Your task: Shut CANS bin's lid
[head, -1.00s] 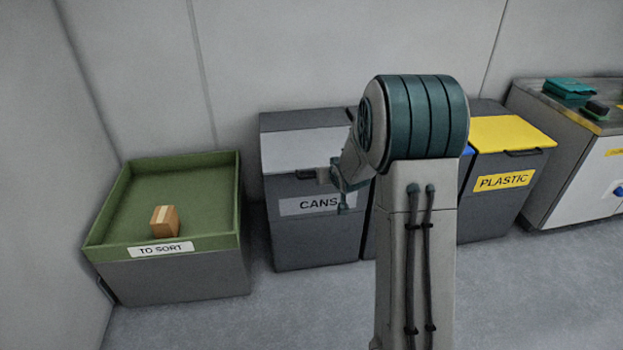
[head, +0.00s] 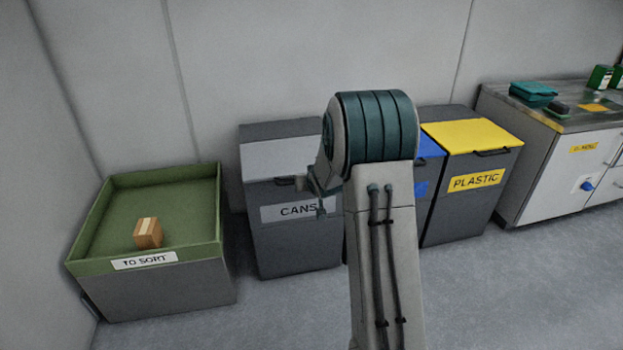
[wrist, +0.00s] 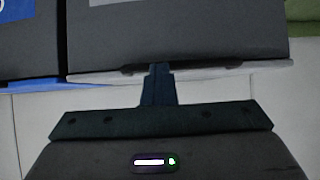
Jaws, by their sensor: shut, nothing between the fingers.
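The CANS bin (head: 290,235) is dark grey with a "CANS" label and stands against the back wall. Its light grey lid (head: 272,158) lies flat across the top and looks shut, with a dark handle at its front edge. The lid's pale edge (wrist: 225,73) also shows in the wrist view. My gripper (wrist: 157,70) is shut and empty, its fingertips at the dark handle by that edge; I cannot tell whether they touch. In the head view my arm hides the lid's right end and most of my gripper.
A green-lined TO SORT box (head: 205,250) holding a small brown carton (head: 148,233) stands at the left. A blue-lidded bin (head: 430,148) and the yellow-lidded PLASTIC bin (head: 470,210) stand to the right. Beyond them is a counter (head: 540,175). The floor in front is clear.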

